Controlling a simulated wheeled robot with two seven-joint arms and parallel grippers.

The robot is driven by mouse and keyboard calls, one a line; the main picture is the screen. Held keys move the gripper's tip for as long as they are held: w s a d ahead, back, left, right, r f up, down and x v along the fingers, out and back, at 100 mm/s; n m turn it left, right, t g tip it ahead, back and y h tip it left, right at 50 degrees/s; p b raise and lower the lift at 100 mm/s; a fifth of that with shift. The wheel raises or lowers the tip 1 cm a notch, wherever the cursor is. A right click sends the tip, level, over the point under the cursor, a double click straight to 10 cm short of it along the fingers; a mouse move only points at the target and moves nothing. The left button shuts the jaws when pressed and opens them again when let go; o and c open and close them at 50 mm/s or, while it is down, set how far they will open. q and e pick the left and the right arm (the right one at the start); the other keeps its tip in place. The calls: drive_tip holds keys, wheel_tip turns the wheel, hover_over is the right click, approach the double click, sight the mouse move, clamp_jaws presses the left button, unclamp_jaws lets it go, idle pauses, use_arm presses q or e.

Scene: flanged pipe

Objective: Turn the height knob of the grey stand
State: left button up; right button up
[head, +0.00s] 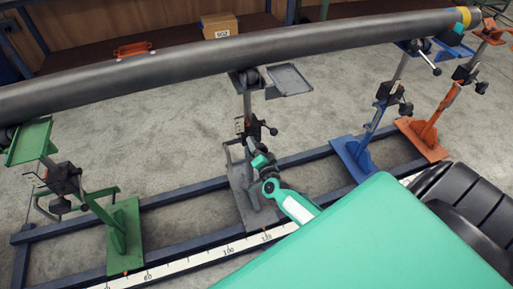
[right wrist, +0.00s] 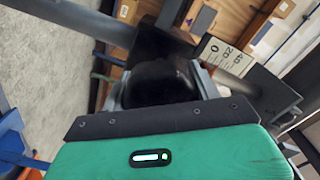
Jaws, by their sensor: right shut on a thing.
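The grey stand (head: 245,185) stands in the middle of the head view, under the long pipe (head: 200,68). It has a dark clamp block on its post and a grey tray at its top. My right gripper (head: 255,148) reaches up to the stand just below that block. In the right wrist view my right gripper (right wrist: 160,88) is shut on the black height knob (right wrist: 158,82), which sits between its fingers. The knob is mostly hidden in the head view. A scale plate (right wrist: 222,54) shows beside it in the wrist view. My left gripper is not in view.
A green stand (head: 125,230) is at the left, a blue stand (head: 355,160) and an orange stand (head: 425,138) at the right. A blue floor frame with a ruler (head: 200,263) runs below. A cardboard box (head: 220,27) is on the back shelf.

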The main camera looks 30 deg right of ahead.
idle(0.3)
drive_tip(key=o, duration=1)
drive_tip(key=shift+s, duration=0.15)
